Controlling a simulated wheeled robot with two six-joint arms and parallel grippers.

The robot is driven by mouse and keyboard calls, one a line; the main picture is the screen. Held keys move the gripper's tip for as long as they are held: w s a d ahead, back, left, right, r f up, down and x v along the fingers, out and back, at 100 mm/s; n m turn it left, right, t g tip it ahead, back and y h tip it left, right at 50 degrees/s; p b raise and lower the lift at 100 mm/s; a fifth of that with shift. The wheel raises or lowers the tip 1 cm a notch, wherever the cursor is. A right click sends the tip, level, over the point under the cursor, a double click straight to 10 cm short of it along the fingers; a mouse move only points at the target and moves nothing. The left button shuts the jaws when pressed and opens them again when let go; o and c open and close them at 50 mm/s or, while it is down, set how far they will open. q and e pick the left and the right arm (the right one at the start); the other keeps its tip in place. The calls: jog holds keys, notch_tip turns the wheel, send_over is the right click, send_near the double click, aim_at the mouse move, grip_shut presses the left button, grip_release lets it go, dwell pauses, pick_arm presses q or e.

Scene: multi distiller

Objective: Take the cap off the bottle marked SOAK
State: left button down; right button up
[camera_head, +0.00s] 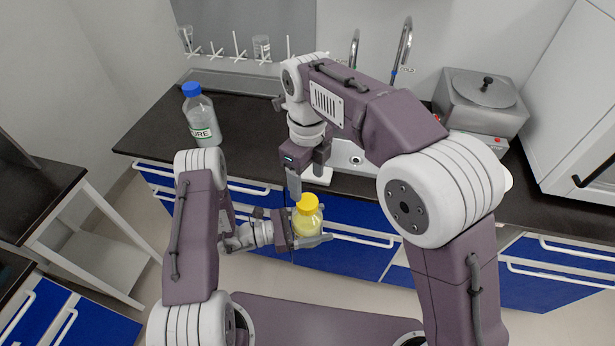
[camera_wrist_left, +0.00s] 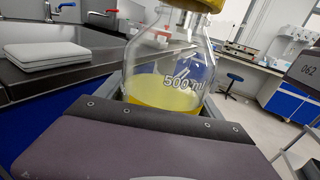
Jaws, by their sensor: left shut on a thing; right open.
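A clear bottle (camera_head: 307,224) with yellow liquid and a yellow cap (camera_head: 307,202) is held in front of the counter. My left gripper (camera_head: 310,241) is shut on the bottle's body, and the bottle stands about upright. In the left wrist view the bottle (camera_wrist_left: 168,75) shows a "500 ml" mark and liquid low inside; its cap (camera_wrist_left: 195,4) is on, cut by the top edge. No SOAK marking is readable. My right gripper (camera_head: 308,178) is open, pointing down just above the cap; whether it touches cannot be told.
A bottle with a blue cap (camera_head: 200,115), its label ending in "URE", stands on the dark counter (camera_head: 155,128) at left. A metal bath (camera_head: 480,100) is at right, taps (camera_head: 402,50) behind. A flat white device (camera_wrist_left: 45,55) lies on the counter. Blue drawers (camera_head: 350,262) are below.

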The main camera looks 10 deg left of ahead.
aim_at(307, 201)
notch_tip(307, 201, down, 8)
jog(key=shift+f, duration=0.1)
dwell(0.4)
jog(key=shift+c, duration=0.3)
